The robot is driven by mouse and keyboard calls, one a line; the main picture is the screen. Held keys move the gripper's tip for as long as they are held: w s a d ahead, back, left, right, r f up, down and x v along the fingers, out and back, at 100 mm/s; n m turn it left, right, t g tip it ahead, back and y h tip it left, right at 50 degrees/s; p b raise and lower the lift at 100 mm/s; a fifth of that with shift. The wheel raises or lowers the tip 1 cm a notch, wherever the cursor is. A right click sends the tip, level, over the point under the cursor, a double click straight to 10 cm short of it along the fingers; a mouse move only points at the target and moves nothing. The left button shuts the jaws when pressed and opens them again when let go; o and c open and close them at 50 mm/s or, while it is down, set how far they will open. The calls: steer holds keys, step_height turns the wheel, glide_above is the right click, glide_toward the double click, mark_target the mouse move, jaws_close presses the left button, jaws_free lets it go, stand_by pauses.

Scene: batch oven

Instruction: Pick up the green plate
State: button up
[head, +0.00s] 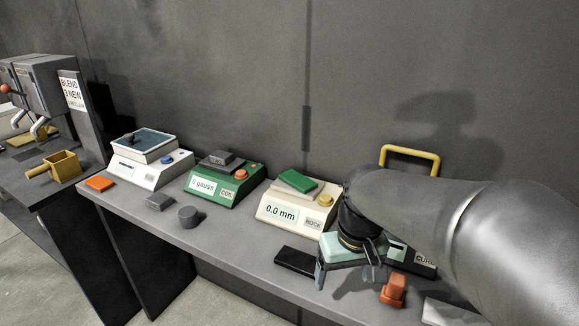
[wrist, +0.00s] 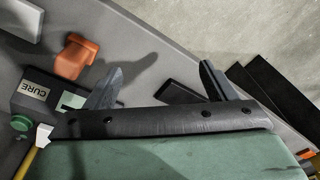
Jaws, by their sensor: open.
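The green plate (head: 298,181) is a small flat rectangle. It lies on top of the cream device (head: 290,212), whose display reads "0.0 mm" and whose label reads "ROCK". My gripper (head: 347,272) is open and points down over the bench, to the right of and nearer than the plate. It is apart from the plate. In the wrist view my gripper's two dark fingers (wrist: 160,68) stand wide apart with nothing held between them. The plate does not show in the wrist view; the pale green surface there is my gripper's own body.
A black block (head: 297,261) lies left of my gripper and an orange block (head: 393,290) lies right. The CURE device (head: 424,262) is partly hidden behind my arm. The green "gauss" device (head: 223,187) and a white device (head: 146,165) stand farther left. A grey wall backs the bench.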

steer(key=w+r+n, duration=0.1)
steer(key=w+r, duration=0.2)
steer(key=w, duration=0.3)
steer(key=w+r+n+t+y+p, duration=0.1)
steer(key=w+r, duration=0.2)
steer(key=w, duration=0.3)
steer(key=w+r+n, duration=0.1)
steer(key=w+r, duration=0.2)
steer(key=w, duration=0.3)
steer(key=n+t+y+p, duration=0.1)
steer(key=n, duration=0.2)
glide_toward(298, 179)
steer(key=x, duration=0.2)
steer(key=shift+w+d+f+p, duration=0.1)
steer(key=shift+f+p, duration=0.25)
steer(key=shift+f, duration=0.05)
steer(key=shift+p+x, duration=0.6)
steer(key=shift+x, duration=2.05)
steer(key=shift+r+t, duration=0.1)
steer(key=shift+t, duration=0.2)
steer(key=c, duration=1.2)
